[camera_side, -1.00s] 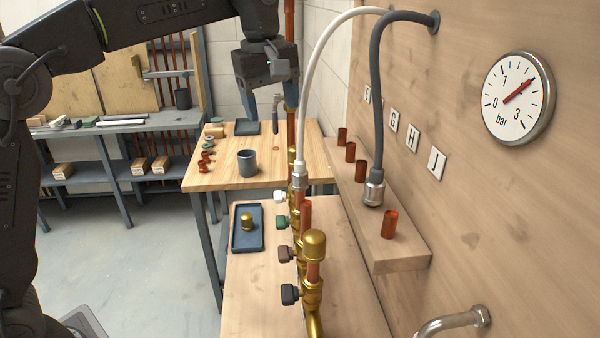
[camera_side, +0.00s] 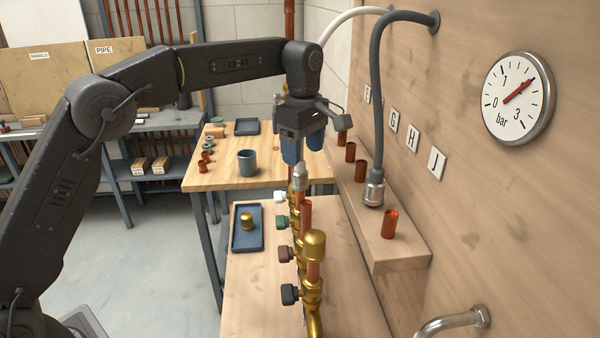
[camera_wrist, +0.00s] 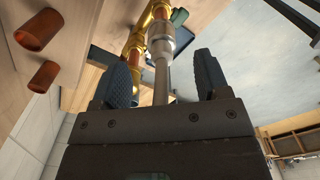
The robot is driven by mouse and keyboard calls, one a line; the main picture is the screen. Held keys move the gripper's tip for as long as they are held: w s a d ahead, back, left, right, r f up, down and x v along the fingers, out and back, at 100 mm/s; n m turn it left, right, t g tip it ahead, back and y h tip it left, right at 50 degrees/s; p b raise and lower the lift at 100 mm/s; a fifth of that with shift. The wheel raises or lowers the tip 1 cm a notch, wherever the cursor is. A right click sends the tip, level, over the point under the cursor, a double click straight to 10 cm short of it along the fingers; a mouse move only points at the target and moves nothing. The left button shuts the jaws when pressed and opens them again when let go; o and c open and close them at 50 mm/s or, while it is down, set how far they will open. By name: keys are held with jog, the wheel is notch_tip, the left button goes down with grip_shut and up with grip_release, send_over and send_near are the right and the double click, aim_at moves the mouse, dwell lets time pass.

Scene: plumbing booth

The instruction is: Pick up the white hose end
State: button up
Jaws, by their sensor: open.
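The white hose (camera_side: 345,21) comes from the wall and passes behind my wrist. Its metal end (camera_side: 299,178) points down over a brass valve pipe, just below my fingers. My gripper (camera_side: 304,156) is open, with its blue fingers around the hose just above the end fitting. In the wrist view the hose end (camera_wrist: 160,37) lies between and beyond the fingertips of my gripper (camera_wrist: 164,62), with the hose running between the fingers and a gap on each side. The exact contact of the end with the pipe is hard to see.
The grey hose (camera_side: 377,100) hangs to the right, its end above the wall shelf (camera_side: 400,258) with copper stubs. A row of brass valves (camera_side: 313,245) stands below. A blue tray (camera_side: 247,212) holds a brass cap. A grey cup (camera_side: 247,162) stands on the back table.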

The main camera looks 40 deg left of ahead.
aim_at(300, 170)
jog(key=shift+a+f, duration=0.2)
jog(key=shift+f, duration=1.5)
jog(key=shift+a+f, duration=0.15)
jog(key=shift+f, duration=1.5)
jog(key=shift+c, duration=0.4)
jog(key=c, duration=0.9)
